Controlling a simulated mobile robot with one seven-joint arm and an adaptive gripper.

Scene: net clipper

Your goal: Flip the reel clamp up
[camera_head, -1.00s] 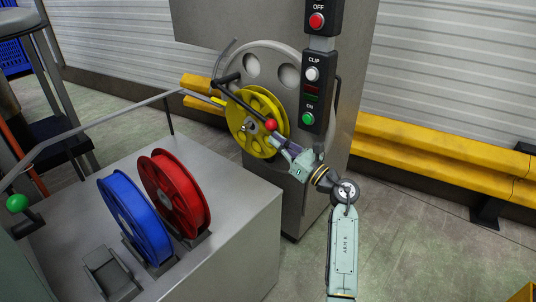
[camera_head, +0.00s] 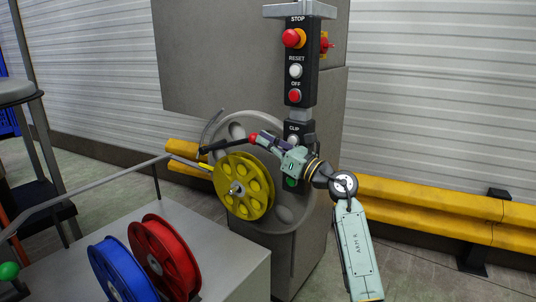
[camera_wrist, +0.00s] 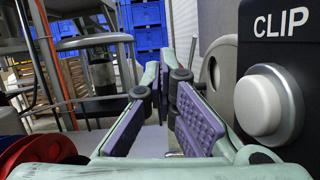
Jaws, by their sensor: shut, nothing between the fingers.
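The reel clamp is a black lever (camera_head: 226,146) with a red ball (camera_head: 253,139) at its right end. It lies across the top of the yellow reel (camera_head: 243,186) and slopes slightly up to the right. The yellow reel sits on a large grey disc (camera_head: 291,212). My gripper (camera_head: 264,138) is shut and points left, its tips right at the red ball. I cannot tell whether they touch it. In the wrist view the purple-padded fingers (camera_wrist: 166,100) show with no ball or lever between them.
A control post (camera_head: 298,75) with several buttons stands close behind my gripper; its CLIP button (camera_wrist: 262,104) is very near in the wrist view. Blue (camera_head: 117,270) and red (camera_head: 165,256) reels stand on the grey bench at lower left. A yellow guard rail (camera_head: 430,203) runs behind.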

